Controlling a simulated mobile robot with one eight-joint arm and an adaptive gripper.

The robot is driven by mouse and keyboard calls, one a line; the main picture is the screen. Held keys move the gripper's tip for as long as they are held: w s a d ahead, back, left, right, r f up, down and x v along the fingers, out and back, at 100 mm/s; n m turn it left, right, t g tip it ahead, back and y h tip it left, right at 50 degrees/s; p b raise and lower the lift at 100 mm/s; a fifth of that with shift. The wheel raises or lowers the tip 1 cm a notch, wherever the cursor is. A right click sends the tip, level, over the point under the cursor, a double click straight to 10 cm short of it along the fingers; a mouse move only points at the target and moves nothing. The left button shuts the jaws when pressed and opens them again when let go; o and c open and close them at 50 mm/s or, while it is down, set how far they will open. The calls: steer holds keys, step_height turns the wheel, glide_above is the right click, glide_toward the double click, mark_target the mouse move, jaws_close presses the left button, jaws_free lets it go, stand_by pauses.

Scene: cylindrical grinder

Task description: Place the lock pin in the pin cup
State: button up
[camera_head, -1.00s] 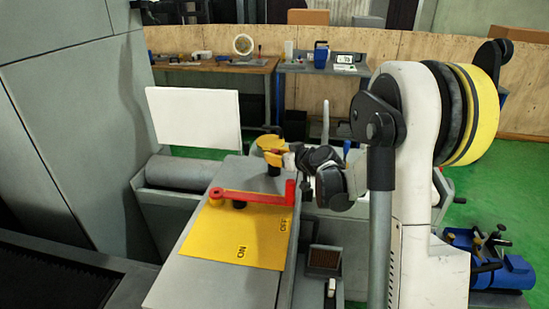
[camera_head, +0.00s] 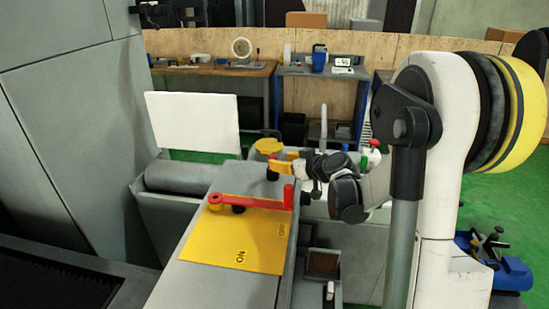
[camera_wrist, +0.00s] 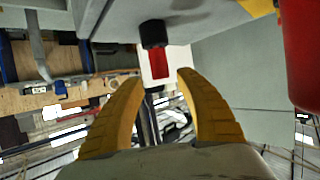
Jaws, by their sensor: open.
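A slim red piece, apparently the lock pin (camera_wrist: 158,63), shows in the wrist view between and beyond my fingers. It meets a dark block, apparently the pin cup (camera_wrist: 154,33), which sits on the grey machine top; how deep the red piece sits in it I cannot tell. In the head view the dark block (camera_head: 272,175) stands on the grey top just left of my gripper (camera_head: 283,166), and the red piece is not clearly visible. My gripper's yellow fingers (camera_wrist: 160,95) are spread, with a gap between them and nothing held.
A red lever (camera_head: 262,203) with an upright knob lies across the yellow ON/OFF plate (camera_head: 235,240) in front of my gripper. A yellow disc (camera_head: 268,146) is behind the dark block. A white panel (camera_head: 194,123) stands at left. A small brown-filled tray (camera_head: 323,262) is at lower right.

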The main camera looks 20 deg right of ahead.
steer(key=p+v, duration=0.1)
steer(key=v, duration=0.5)
steer(key=s+a+r+g, duration=0.3)
steer(key=s+a+g, duration=0.1)
steer(key=s+a, duration=0.75)
steer(key=s+a+m+g+h, duration=0.1)
steer(key=s+a, duration=0.1)
steer(key=s, duration=0.5)
steer(key=s+a+f+m+g+h, duration=0.1)
steer(key=s+a, duration=0.2)
steer(key=s, duration=0.4)
steer(key=shift+s+f+h, duration=0.2)
steer(key=shift+f+h, duration=0.1)
steer(key=shift+o, duration=0.4)
steer(key=shift+a, duration=0.2)
